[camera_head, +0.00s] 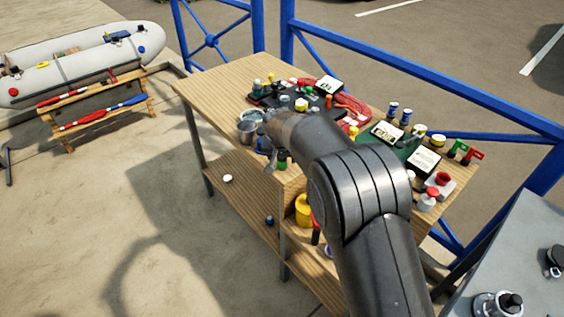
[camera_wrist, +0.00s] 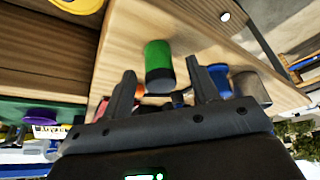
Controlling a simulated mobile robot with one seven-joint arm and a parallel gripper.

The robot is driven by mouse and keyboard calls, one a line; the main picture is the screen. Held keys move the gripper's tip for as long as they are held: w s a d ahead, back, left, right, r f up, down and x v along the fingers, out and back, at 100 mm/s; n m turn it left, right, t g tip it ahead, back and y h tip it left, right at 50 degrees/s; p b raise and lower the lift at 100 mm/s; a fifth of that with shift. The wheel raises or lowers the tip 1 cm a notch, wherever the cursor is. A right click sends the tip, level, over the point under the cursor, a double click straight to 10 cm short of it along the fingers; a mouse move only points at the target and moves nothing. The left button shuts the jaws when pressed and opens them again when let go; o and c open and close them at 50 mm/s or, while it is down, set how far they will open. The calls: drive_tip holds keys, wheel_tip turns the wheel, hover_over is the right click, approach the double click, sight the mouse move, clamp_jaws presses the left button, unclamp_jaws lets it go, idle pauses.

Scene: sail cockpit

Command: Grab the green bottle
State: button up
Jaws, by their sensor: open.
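The green bottle (camera_wrist: 159,60) is a short green cylinder with a dark end. In the wrist view it shows in the gap between the two fingers of my gripper (camera_wrist: 160,66), with space on both sides. The fingers are open and hold nothing. How deep the bottle sits between them is hard to tell. In the head view, a small green and dark piece of it (camera_head: 282,158) shows at the near edge of the wooden table, beside my gripper (camera_head: 268,160). My arm hides much of that area.
The wooden table (camera_head: 215,87) is crowded with small bottles and boxes. A metal can (camera_wrist: 250,88) and a blue object (camera_wrist: 219,78) stand beside the green bottle. A yellow container (camera_head: 303,210) sits on the lower shelf. Blue railings (camera_head: 420,75) run behind the table.

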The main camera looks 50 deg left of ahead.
drive_tip(key=shift+w+a+f, duration=0.2)
drive_tip(key=shift+f, duration=0.4)
drive_tip(key=shift+c, duration=0.2)
drive_tip(key=c, duration=1)
